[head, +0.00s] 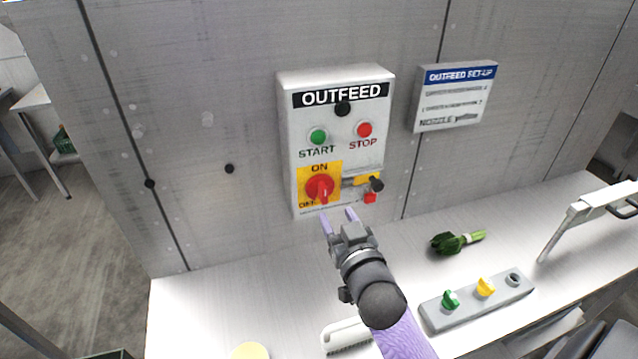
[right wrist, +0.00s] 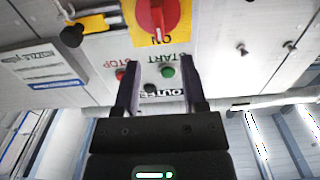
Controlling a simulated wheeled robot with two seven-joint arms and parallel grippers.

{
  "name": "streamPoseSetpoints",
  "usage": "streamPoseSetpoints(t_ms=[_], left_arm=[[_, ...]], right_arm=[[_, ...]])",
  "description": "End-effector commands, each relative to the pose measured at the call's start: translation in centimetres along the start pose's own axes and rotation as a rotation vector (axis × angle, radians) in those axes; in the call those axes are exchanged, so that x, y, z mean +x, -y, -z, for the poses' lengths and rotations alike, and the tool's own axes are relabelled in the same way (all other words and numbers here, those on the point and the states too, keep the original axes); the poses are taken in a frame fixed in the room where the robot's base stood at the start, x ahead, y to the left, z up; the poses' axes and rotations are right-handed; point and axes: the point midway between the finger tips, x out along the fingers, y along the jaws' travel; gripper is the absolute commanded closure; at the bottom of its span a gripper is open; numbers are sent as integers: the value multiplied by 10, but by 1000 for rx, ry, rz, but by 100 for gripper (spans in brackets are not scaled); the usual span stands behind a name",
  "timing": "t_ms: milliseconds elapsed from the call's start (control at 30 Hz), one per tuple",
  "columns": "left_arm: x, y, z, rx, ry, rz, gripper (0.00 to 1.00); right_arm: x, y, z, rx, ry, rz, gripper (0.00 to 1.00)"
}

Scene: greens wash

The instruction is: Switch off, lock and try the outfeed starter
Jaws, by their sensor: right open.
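The white OUTFEED starter box (head: 335,100) is on the grey wall. It has a green START button (head: 318,136) and a red STOP button (head: 364,129). Below, a red rotary switch (head: 320,188) sits on a yellow plate marked ON and OFF; its bar looks roughly upright, in line with ON. The switch also shows in the right wrist view (right wrist: 157,18). Right of it are a yellow piece with a black knob (head: 376,185) and a small red block (head: 370,197), unclear whether a padlock. My right gripper (head: 338,216) is open and empty, just below the switch. My left gripper is out of view.
An OUTFEED SET-UP sign (head: 455,97) hangs right of the box. On the bench (head: 240,300) lie a bunch of greens (head: 450,243), a grey strip (head: 470,308) with green and yellow knobs and an empty socket, and a white brush-like tool (head: 345,336). The bench's left part is mostly clear.

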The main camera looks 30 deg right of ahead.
Motion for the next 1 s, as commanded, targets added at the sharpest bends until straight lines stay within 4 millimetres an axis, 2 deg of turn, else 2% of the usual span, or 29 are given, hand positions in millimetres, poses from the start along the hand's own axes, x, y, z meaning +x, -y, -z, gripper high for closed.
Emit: streamPoseSetpoints(t_ms=[100,300,467,700,733,900,967,1000], left_arm=[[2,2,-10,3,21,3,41],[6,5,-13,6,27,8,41],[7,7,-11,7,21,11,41],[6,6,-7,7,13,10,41],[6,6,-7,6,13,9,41],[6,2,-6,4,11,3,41],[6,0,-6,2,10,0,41],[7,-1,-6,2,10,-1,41]], right_arm=[[31,0,1,-2,-3,1,46],[68,0,-1,-1,1,1,46],[79,0,0,-1,2,0,46],[80,0,0,-1,3,0,46],[80,0,0,-1,3,0,48],[80,0,0,-1,3,0,84],[80,0,0,-1,3,0,97],[80,0,0,-1,3,0,100]])
